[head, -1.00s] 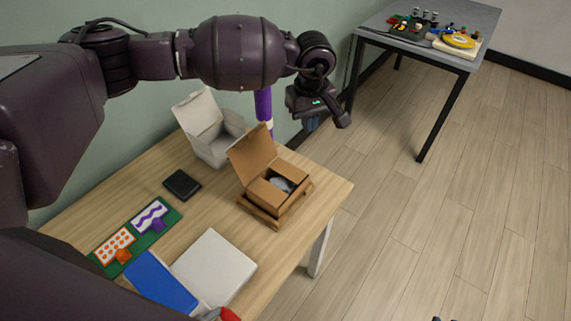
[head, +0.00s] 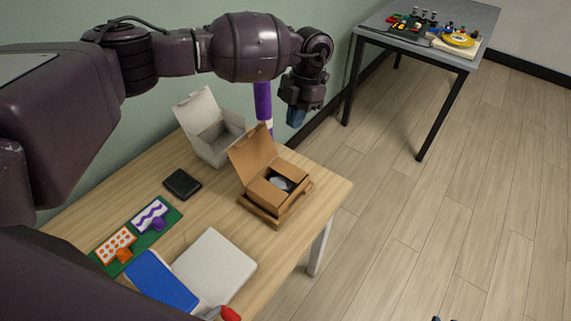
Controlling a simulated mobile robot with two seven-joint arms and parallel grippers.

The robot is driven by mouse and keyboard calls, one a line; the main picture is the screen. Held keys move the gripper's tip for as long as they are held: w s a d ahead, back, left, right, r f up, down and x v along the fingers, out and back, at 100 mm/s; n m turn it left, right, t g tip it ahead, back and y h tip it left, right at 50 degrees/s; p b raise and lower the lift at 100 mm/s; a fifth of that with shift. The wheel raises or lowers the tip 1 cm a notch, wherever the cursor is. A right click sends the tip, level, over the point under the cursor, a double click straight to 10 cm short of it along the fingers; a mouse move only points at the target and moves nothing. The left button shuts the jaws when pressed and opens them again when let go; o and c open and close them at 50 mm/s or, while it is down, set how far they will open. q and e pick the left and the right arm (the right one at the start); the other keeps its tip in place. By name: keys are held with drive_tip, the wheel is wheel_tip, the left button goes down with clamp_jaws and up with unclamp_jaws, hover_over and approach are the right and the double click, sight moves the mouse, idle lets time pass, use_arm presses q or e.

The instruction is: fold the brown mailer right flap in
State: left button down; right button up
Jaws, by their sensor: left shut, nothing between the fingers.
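The brown mailer (head: 268,194) is an open cardboard box near the right end of the wooden table, with its lid (head: 252,149) standing up at the back left. A grey item (head: 281,183) shows through the dark gap inside. At this size I cannot make out clearly how the right flap lies. My left gripper (head: 296,120) is shut and empty, pointing down behind and to the right of the mailer, apart from it in the picture.
A white open box (head: 213,152) stands behind the mailer, near a purple post (head: 263,103). A black square item (head: 182,184), a green board (head: 112,267), a white box (head: 217,265) and a blue item (head: 160,281) lie on the table (head: 200,211). A grey table (head: 467,52) stands beyond.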

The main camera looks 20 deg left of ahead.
use_arm(q)
drive_tip(key=n, duration=0.2)
approach(283, 175)
drive_tip(key=x, duration=0.5)
drive_tip(key=shift+s, duration=0.15)
drive_tip(key=shift+a+f, duration=0.1)
drive_tip(key=shift+f, duration=0.75)
drive_tip(key=shift+x, duration=0.75)
drive_tip(key=shift+s, duration=0.2)
drive_tip(key=shift+f, duration=0.15)
